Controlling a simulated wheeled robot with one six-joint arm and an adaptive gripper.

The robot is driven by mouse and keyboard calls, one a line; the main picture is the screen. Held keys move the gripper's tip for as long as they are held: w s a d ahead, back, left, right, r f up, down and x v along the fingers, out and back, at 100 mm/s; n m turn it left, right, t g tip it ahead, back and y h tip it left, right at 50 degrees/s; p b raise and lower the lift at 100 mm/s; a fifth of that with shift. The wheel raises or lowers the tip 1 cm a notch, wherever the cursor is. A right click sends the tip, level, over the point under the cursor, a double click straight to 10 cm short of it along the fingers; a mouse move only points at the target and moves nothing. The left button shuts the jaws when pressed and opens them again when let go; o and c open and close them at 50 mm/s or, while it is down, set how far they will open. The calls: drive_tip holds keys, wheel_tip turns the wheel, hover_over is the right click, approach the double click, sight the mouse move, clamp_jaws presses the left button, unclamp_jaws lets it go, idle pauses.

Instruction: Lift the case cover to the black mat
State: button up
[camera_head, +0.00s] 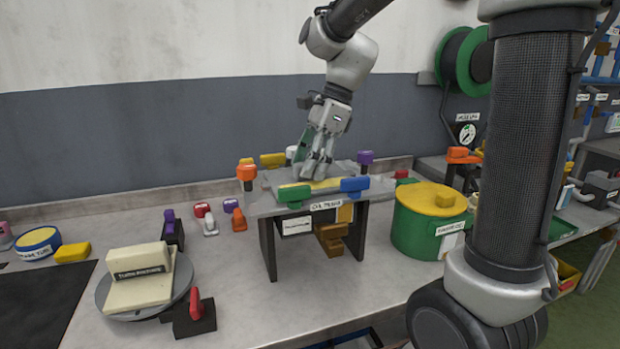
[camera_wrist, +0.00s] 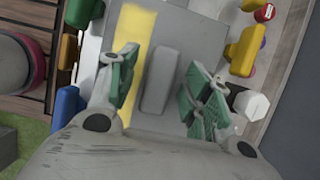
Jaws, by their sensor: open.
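The case cover looks to be the flat grey plate (camera_head: 281,177) with a yellow stripe, lying on top of a dark-legged stand. In the wrist view the cover (camera_wrist: 205,42) has a grey bar handle (camera_wrist: 159,80) beside its yellow stripe. My gripper (camera_head: 318,174) is over the cover, pointing down. In the wrist view my gripper's (camera_wrist: 165,82) green-padded fingers are apart, one on each side of the handle, with gaps visible. The exact fingertip height is unclear. The black mat (camera_head: 42,305) lies at the bench's left front, its visible part bare.
Coloured clamps or knobs, such as blue (camera_head: 354,184), green (camera_head: 294,194) and orange (camera_head: 246,172), ring the stand's top. A round turntable (camera_head: 178,300) with a beige labelled block (camera_head: 140,279) stands between stand and mat. A green pot (camera_head: 415,228) is right.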

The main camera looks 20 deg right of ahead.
drive_tip(key=shift+f, duration=0.15)
drive_tip(key=shift+c, duration=0.4)
clamp_jaws()
